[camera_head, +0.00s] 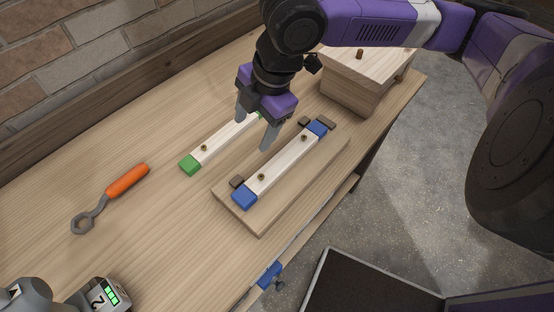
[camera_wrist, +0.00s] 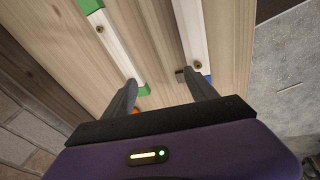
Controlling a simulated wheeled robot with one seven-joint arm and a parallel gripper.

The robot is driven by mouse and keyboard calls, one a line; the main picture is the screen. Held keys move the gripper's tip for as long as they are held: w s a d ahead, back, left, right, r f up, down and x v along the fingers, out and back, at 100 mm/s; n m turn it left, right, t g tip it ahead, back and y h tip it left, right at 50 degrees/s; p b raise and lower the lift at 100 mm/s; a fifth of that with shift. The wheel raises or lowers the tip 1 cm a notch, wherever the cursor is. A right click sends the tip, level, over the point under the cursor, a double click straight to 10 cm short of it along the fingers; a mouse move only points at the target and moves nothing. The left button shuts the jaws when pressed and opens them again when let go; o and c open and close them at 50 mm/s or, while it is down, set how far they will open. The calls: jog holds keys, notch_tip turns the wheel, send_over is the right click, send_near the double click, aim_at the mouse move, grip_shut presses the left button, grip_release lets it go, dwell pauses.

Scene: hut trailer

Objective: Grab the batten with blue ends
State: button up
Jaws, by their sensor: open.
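The batten with blue ends (camera_head: 283,168) is a pale strip with two bolts. It lies on a wooden board (camera_head: 263,226) between small dark blocks. It also shows at the upper right of the wrist view (camera_wrist: 193,38). A similar batten with green ends (camera_head: 222,141) lies on the bench to its left, and in the wrist view (camera_wrist: 112,45). My gripper (camera_head: 254,136) is open and empty, fingers pointing down, above the space between the two battens. In the wrist view its fingertips (camera_wrist: 164,88) are spread apart, the right one near the blue-ended batten.
A wrench with an orange handle (camera_head: 127,181) lies on the bench at left. A wooden box (camera_head: 362,82) stands behind the board at the right. A brick wall backs the bench. A blue clamp (camera_head: 269,274) is at the bench's front edge. Bare bench lies around the wrench.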

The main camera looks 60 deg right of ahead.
aim_at(282, 160)
jog(key=s+g, duration=0.1)
jog(key=s, duration=0.1)
jog(key=s+f+g, duration=0.1)
jog(key=s+d, duration=0.1)
jog(key=s, duration=0.1)
jog(key=shift+s+f+n+g+h, duration=0.35)
jog(key=shift+n+g+h, duration=0.05)
jog(key=shift+s+d+f, duration=0.1)
jog(key=shift+s+d, duration=0.05)
jog(key=shift+s, duration=0.1)
jog(key=shift+w+d+f+p, duration=0.15)
jog(key=shift+f+p, duration=0.1)
jog(key=shift+f, duration=1.7)
jog(key=shift+w+a+f+p, duration=0.1)
jog(key=shift+f+p, duration=0.1)
jog(key=shift+f, duration=1.7)
grip_shut()
